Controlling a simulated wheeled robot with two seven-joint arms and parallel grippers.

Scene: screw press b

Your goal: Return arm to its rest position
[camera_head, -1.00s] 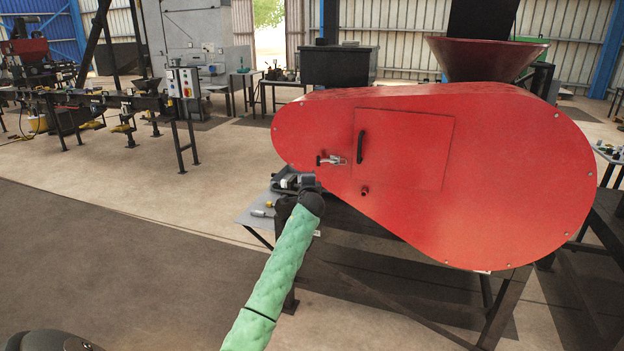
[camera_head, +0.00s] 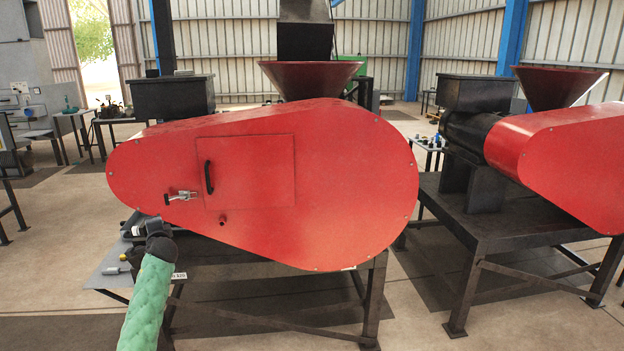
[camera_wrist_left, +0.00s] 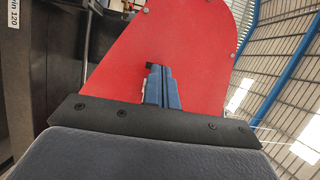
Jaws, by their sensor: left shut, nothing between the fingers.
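My left arm, in a green sleeve, reaches up from the lower left in the head view. My left gripper (camera_wrist_left: 158,82) shows in the left wrist view as two blue fingers pressed together and empty, with the red press cover (camera_wrist_left: 185,45) behind them. In the head view the fingers are not clear past the dark wrist. The red cover (camera_head: 340,185) has a rectangular door (camera_head: 260,170), which looks closed. The door has a black handle (camera_head: 208,177), with a metal latch (camera_head: 182,196) at its left. My wrist is below and left of the latch. My right gripper is not in view.
A second red press (camera_head: 570,160) stands on a dark frame (camera_head: 480,225) at right. A red hopper (camera_head: 308,78) rises behind the first cover. A small grey table (camera_head: 112,275) is close beside my left wrist. Open concrete floor shows between the two presses.

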